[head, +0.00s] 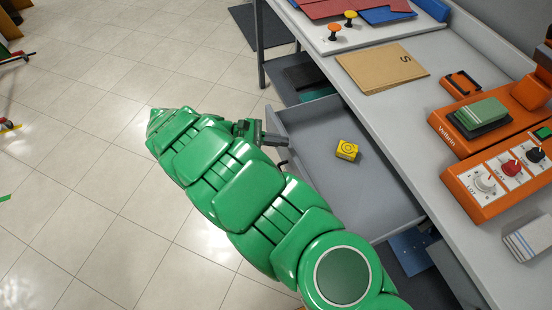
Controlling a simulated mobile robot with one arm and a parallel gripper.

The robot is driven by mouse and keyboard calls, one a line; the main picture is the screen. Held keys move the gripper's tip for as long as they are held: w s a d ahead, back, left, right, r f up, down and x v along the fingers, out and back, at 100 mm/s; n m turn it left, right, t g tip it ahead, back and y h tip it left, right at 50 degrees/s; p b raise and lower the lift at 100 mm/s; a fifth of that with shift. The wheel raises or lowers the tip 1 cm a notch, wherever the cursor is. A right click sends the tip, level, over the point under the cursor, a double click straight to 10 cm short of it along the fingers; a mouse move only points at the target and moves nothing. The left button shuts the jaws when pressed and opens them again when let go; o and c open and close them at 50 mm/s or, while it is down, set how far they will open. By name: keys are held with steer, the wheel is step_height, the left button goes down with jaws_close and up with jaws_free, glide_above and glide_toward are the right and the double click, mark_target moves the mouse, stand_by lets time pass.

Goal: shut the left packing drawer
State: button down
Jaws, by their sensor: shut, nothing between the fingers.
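The left packing drawer (330,190) is a grey drawer pulled well out from under the grey bench, on its near side. A small yellow box (347,149) lies inside it on the drawer floor. My gripper (284,141), at the end of my green arm, is shut and empty. It is at the drawer's front side near the far corner, close to the front panel; whether it touches cannot be told. My arm hides much of the drawer's front panel and most of its handle.
The bench top (412,120) carries a cardboard envelope (382,68), an orange sealing machine (490,115), an orange control box with knobs (500,172) and two mushroom-shaped knobs on a white board. Open shelf space with dark items lies below the bench. The tiled floor (90,90) at left is largely clear.

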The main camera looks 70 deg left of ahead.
mark_target(312, 154)
steer(key=s+f+n+t+y, duration=0.4)
steer(key=s+f+n+y, duration=0.2)
steer(key=s+f, duration=0.7)
steer(key=shift+w+a+r, duration=0.1)
steer(key=shift+w+r, duration=0.3)
steer(key=shift+w, duration=1.65)
steer(key=shift+w+a+r, duration=0.1)
steer(key=shift+w+r, duration=0.35)
steer(key=shift+w, duration=1.6)
steer(key=shift+w+a+r, duration=0.1)
steer(key=shift+w+r, duration=0.3)
steer(key=shift+w, duration=1.65)
steer(key=w, duration=2.7)
steer(key=shift+w, duration=0.25)
steer(key=shift+w+d, duration=0.1)
steer(key=shift+w, duration=0.5)
steer(key=shift+w+d+h, duration=0.1)
steer(key=shift+w+h, duration=0.05)
steer(key=shift+h, duration=0.25)
steer(key=shift+y, duration=0.4)
steer(key=s, duration=1.5)
steer(key=shift+s+a, duration=0.1)
steer(key=shift+a, duration=0.25)
